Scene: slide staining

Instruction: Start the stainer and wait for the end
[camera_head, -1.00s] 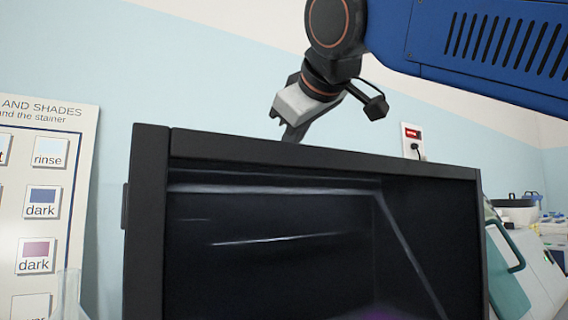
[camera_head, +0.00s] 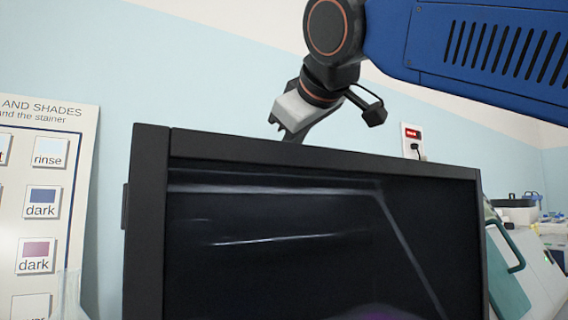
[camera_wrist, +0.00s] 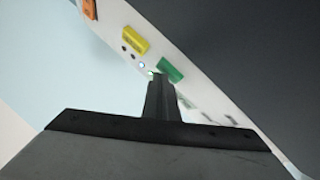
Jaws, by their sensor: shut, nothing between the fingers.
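In the wrist view a white panel strip (camera_wrist: 116,32) carries an orange block (camera_wrist: 90,9), a yellow block (camera_wrist: 134,40) and a green block (camera_wrist: 169,70), which look like buttons. My gripper (camera_wrist: 158,80) is shut and empty, its tips at the near edge of the green block. I cannot tell whether they touch it. Small dots and a pale light (camera_wrist: 142,65) sit between the yellow and green blocks. In the head view my gripper (camera_head: 290,136) is above and behind the top edge of a black-framed cabinet (camera_head: 320,160), probably the stainer. The panel is hidden there.
A poster (camera_head: 45,130) with colour squares hangs on the left wall. A red-lit wall fitting (camera_head: 411,134) with a plug is behind the cabinet. A white and teal machine (camera_head: 530,270) stands at the right. A clear object (camera_head: 68,292) is at lower left.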

